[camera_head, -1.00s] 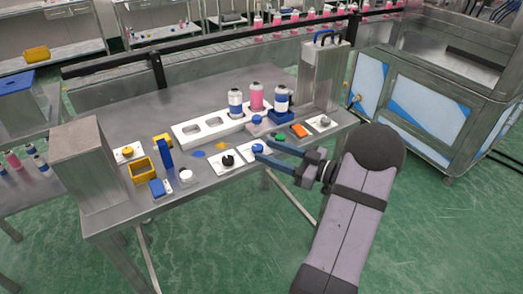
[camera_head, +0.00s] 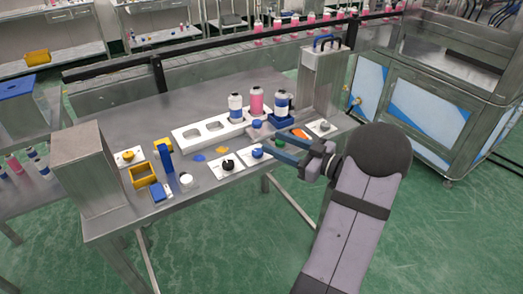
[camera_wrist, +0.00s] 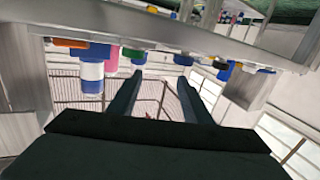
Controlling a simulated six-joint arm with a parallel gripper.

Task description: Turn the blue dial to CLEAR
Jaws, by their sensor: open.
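The blue dial (camera_head: 257,152) sits on a white plate near the table's front edge. Its pointer direction and label are too small to read. My gripper (camera_head: 271,146) is open, its two blue-grey fingers just right of the dial and apparently apart from it; depth is hard to judge. The wrist view is inverted, with the table along the top. There, a blue knob (camera_wrist: 182,60), probably the dial, shows just above the right fingertip, and my open gripper (camera_wrist: 160,78) has nothing between its fingers.
A black dial (camera_head: 227,164) is left of the blue one. A green button (camera_head: 278,144), partly behind my fingers, and an orange part (camera_head: 300,133) are to the right. Bottles stand in a white rack (camera_head: 190,136) behind. A tall metal box (camera_head: 320,80) rises at the back right.

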